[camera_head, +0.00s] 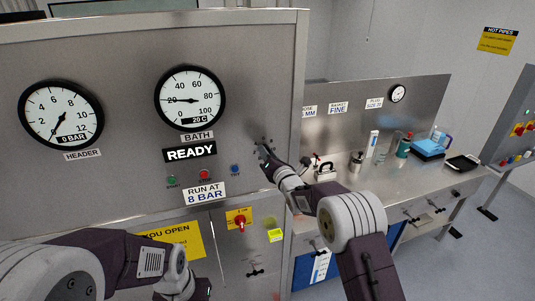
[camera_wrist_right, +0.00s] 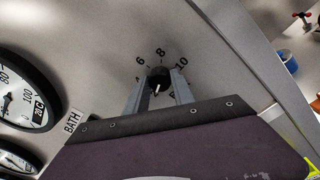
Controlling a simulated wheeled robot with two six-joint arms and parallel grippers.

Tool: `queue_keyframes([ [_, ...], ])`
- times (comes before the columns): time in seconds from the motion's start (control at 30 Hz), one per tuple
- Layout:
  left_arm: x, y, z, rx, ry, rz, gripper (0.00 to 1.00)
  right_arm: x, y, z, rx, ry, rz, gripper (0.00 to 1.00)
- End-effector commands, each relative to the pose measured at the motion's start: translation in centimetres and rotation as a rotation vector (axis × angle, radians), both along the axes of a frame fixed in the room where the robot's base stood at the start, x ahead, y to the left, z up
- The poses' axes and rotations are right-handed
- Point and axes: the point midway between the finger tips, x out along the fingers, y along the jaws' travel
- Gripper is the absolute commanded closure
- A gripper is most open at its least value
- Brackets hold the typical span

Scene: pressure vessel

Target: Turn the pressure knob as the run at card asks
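The run at card (camera_head: 204,193) on the steel panel reads "RUN AT 8 BAR". The black pressure knob (camera_wrist_right: 158,77) shows in the right wrist view, with 6, 8 and 10 printed around its upper side. Its white mark points down in that picture, away from the 8. My right gripper (camera_wrist_right: 158,86) has one finger on each side of the knob; whether they touch it is unclear. In the head view my right gripper (camera_head: 262,150) is at the panel and largely hides the knob. The header gauge (camera_head: 61,115) reads 0 BAR.
The bath gauge (camera_head: 190,98) reads 20 C, above a READY display (camera_head: 190,152). Green, red and blue buttons (camera_head: 204,174) sit just left of my right gripper. A red switch (camera_head: 240,222) is lower down. A steel bench (camera_head: 400,188) with several items stands to the right.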

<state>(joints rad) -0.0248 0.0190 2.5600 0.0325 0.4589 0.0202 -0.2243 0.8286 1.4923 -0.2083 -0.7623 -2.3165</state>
Motion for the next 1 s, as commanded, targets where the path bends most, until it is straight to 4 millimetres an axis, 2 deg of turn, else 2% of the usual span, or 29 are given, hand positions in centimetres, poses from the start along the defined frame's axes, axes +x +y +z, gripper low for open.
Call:
queue_keyframes([
  [0.17,0.0,0.0,-0.1,0.000,0.000,0.000,0.64,0.0,0.0,-0.1,0.002,0.003,-0.001,1.00],
  [0.37,0.0,0.0,-1.5,0.000,0.000,0.000,0.64,0.0,-0.1,-0.6,0.046,0.017,-0.001,1.00],
  [0.57,0.0,0.0,-4.6,0.000,0.000,0.000,0.64,0.0,-0.1,-0.9,0.168,0.053,-0.001,1.00],
  [0.8,0.0,0.0,-8.6,0.000,0.000,0.000,0.64,0.0,-0.1,-1.1,0.378,0.123,-0.002,1.00],
  [1.0,0.0,0.0,-11.3,0.000,0.000,0.000,0.64,0.0,-0.1,-1.1,0.557,0.183,-0.002,1.00],
])
